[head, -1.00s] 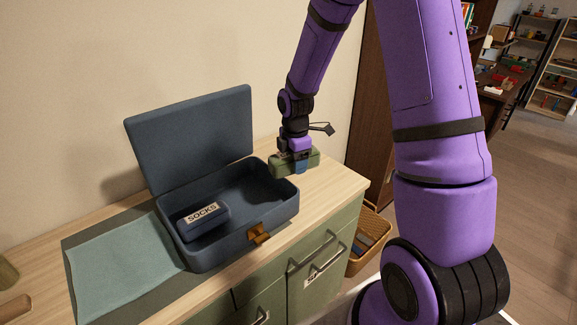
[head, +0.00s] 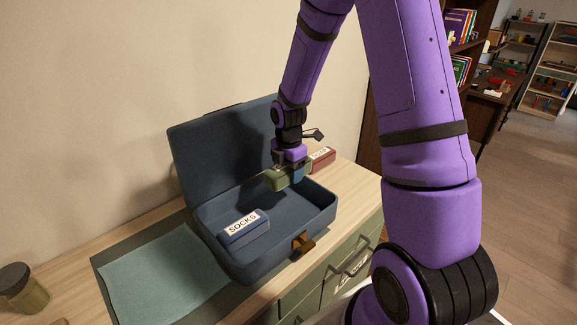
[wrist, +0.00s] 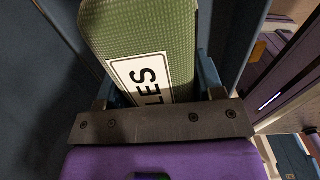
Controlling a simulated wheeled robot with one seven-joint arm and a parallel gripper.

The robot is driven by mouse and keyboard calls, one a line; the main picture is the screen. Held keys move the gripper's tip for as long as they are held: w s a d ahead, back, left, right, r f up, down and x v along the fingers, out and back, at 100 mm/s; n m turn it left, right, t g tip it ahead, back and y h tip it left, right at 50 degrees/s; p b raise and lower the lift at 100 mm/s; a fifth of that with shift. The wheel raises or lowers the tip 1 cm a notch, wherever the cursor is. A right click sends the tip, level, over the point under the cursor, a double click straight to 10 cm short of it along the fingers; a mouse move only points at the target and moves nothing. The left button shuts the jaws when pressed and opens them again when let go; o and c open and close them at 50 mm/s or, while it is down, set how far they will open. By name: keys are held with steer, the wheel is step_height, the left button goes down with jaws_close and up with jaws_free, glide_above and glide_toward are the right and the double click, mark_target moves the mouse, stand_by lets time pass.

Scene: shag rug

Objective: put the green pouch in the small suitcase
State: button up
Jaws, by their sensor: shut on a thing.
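The green pouch (head: 281,179) is held in my gripper (head: 290,174), above the far right part of the small suitcase. In the wrist view the green pouch (wrist: 140,35) fills the space beyond the gripper and shows a white label ending in "LES". The small suitcase (head: 281,265) is dark blue and lies open on the counter, its lid upright at the back. A blue pouch labelled "SOCKS" (head: 243,228) lies in its left part. The right part of the floor is bare. My gripper is shut on the green pouch; its fingertips are mostly hidden.
A red labelled pouch (head: 322,158) lies on the counter behind and right of the suitcase. A teal cloth (head: 160,275) lies on a dark mat to the left. A jar (head: 22,288) stands at the far left. A brown latch (head: 303,243) sits on the suitcase front.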

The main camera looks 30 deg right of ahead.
steer(key=shift+f, duration=3.4)
steer(key=o, duration=1.1)
steer(key=shift+r, duration=3.5)
